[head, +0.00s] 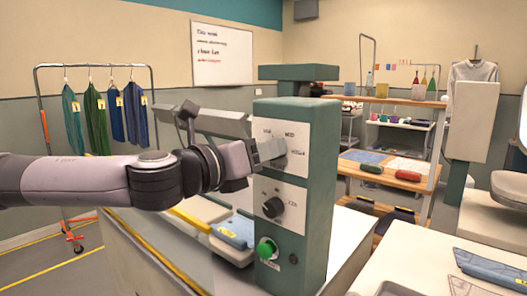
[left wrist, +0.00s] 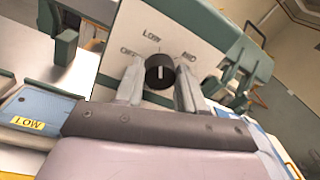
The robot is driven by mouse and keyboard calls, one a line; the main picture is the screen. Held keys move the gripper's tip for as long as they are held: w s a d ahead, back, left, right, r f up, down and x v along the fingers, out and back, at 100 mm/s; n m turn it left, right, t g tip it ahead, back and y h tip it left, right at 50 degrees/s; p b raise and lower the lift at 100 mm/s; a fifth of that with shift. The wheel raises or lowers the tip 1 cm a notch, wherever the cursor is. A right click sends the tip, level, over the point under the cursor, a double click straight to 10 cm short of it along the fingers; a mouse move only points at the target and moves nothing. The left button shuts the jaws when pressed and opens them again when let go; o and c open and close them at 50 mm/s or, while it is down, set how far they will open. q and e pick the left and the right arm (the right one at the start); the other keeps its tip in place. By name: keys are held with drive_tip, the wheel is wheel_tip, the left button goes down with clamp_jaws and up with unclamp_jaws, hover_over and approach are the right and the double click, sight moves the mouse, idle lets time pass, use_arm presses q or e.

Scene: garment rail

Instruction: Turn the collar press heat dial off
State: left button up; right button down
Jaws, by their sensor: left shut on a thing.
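The collar press is a green cabinet (head: 326,190) with a pale control panel in the head view. My left gripper (head: 268,153) is at the panel's upper dial and hides that dial in the head view. In the left wrist view the black heat dial (left wrist: 160,71) sits between the two fingers of my left gripper (left wrist: 158,84), which is shut on it. OFF, LOW and MED are printed around it. Its white mark points roughly up, towards LOW. My right gripper is not in view.
A lower black dial (head: 273,207) and a green button (head: 266,249) sit below my gripper on the same cabinet. A blue item (head: 236,231) lies on the bench beside the press. A garment rail (head: 95,66) stands behind my left arm.

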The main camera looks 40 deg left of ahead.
use_arm(q)
drive_tip(key=shift+f+n+t+y+b, duration=0.15)
drive_tip(key=shift+n+b, duration=1.65)
drive_tip(key=shift+n, duration=1.25)
drive_tip(key=shift+f+n+t+y+b, duration=0.15)
drive_tip(key=shift+n+b, duration=1.65)
drive_tip(key=shift+n, duration=1.25)
drive_tip(key=shift+r, duration=0.1)
drive_tip(key=o, duration=1)
drive_tip(key=shift+o, duration=0.2)
